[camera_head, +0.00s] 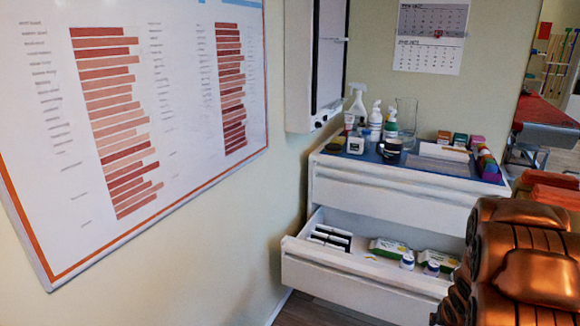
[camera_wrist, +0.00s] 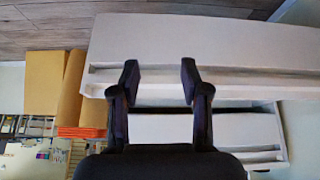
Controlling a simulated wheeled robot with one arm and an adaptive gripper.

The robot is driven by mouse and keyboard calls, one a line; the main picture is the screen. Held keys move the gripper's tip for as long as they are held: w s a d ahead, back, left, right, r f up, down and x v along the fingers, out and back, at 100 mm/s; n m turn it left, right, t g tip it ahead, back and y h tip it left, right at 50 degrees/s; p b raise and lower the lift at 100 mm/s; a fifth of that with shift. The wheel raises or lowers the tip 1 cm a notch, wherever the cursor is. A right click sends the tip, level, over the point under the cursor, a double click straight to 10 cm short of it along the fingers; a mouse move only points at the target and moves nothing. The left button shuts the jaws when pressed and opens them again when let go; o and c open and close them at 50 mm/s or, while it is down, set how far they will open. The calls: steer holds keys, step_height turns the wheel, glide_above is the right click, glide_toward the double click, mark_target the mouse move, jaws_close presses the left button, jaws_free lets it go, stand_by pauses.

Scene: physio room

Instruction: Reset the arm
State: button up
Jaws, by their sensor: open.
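My gripper (camera_wrist: 160,82) shows in the wrist view with its two dark fingers spread apart and nothing between them. Beyond the fingers is the pale front of a drawer cabinet (camera_wrist: 230,45), seen at an odd angle. In the head view, my gripper is not visible. The copper-coloured parts at the lower right of that view hide part of the cabinet's right side.
The white cabinet (camera_head: 390,190) stands in the corner with its lower drawer (camera_head: 350,262) pulled out, holding packets and small bottles. Bottles, a glass jug (camera_head: 406,118) and coloured boxes stand on top. A wall chart (camera_head: 150,110) hangs at left. A red-topped table (camera_head: 545,112) is behind right.

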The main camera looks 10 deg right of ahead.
steer(key=s+a+r+n+g+y, duration=0.1)
steer(key=s+a+r+n+g, duration=0.1)
steer(key=s+a+r, duration=0.6)
steer(key=s+a+r+n+g+y, duration=0.1)
steer(key=s+a+r+n+g, duration=0.2)
steer(key=s+a, duration=0.8)
steer(key=s+a+r+n+g+y, duration=0.1)
steer(key=s+a+r+g, duration=0.1)
steer(key=s+a+r, duration=0.8)
step_height(320, 180, up, 21)
steer(key=w+a+p, duration=0.2)
steer(key=p, duration=2.1)
steer(key=shift+a, duration=0.25)
